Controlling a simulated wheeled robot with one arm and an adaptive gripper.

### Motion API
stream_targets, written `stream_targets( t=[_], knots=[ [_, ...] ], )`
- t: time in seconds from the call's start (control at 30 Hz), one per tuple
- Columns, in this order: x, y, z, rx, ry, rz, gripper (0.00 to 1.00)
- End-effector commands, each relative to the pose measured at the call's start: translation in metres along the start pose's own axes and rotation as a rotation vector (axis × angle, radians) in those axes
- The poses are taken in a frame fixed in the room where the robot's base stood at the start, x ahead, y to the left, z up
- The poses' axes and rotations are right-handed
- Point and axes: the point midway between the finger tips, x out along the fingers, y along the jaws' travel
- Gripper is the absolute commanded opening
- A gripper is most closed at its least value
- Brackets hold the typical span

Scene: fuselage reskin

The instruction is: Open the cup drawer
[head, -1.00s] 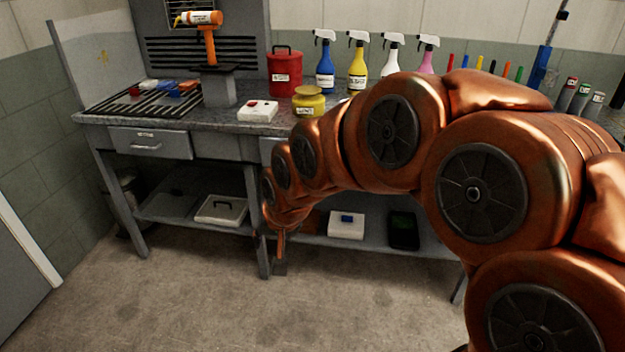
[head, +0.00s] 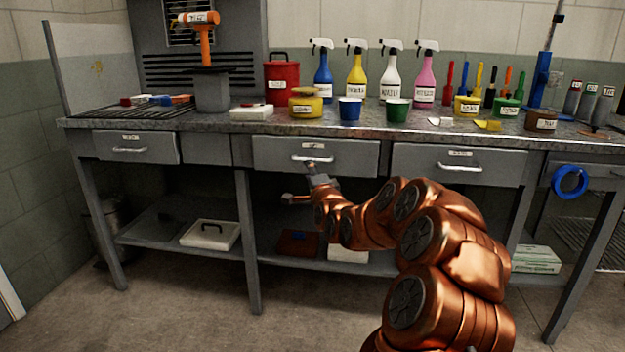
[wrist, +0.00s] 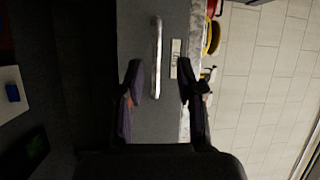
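The bench has three labelled drawers: a left drawer (head: 135,147), a middle drawer (head: 345,158) and a right drawer (head: 455,166). All look shut. The labels are too small to read, so I cannot tell which is the cup drawer. My gripper (head: 300,183) is in front of and slightly below the middle drawer's handle (head: 312,158). In the wrist view, my gripper (wrist: 160,72) has its two dark fingers spread apart. A silver bar handle (wrist: 157,57) appears between them, with a pale label beside it. The fingers hold nothing.
A blue cup (head: 349,109) and a green cup (head: 397,111) stand on the benchtop, with spray bottles behind. A lower shelf with a white case (head: 210,235) lies below the drawers. A bench leg (head: 248,240) stands left of my arm. The floor in front is clear.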

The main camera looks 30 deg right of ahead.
Motion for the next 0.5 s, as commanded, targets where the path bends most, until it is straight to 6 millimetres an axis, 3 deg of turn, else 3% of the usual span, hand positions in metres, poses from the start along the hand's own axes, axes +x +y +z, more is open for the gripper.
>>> stream_targets(
  t=[0.03,0.2,0.5],
  knots=[
    [0.001,0.012,-0.008,0.017,0.018,-0.02,0.37],
    [0.005,0.013,-0.023,0.049,0.049,-0.066,0.37],
    [0.025,0.012,-0.024,0.049,0.048,-0.067,0.37]
  ],
)
